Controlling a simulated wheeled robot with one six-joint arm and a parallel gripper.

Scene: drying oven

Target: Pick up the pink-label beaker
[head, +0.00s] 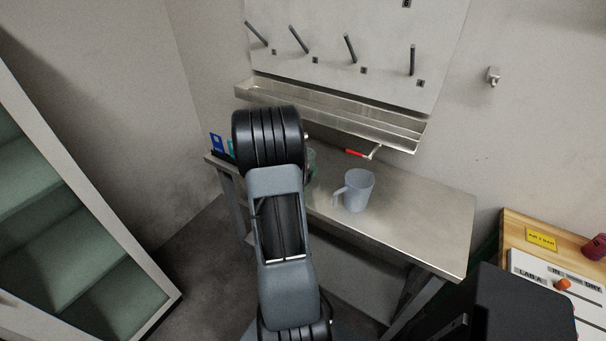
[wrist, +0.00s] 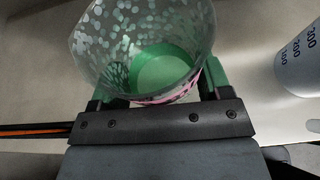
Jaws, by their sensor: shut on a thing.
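The pink-label beaker (wrist: 125,38) is a clear, speckled vessel with a green bottom. Its pink label (wrist: 170,96) shows low on the side facing the camera in the wrist view. My gripper (wrist: 160,82) is shut on this beaker, with one green finger on each side of it. I cannot tell whether its base touches the steel bench. In the head view my arm hides the gripper and most of the beaker; a small greenish patch (head: 311,164) shows beside the arm.
A pale graduated jug (head: 358,190) stands on the bench (head: 420,215), right of my arm; it also shows in the wrist view (wrist: 303,62). A red-handled tool (head: 356,153) lies behind it. A drying rack with a trough (head: 330,113) hangs above. The bench's right part is clear.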

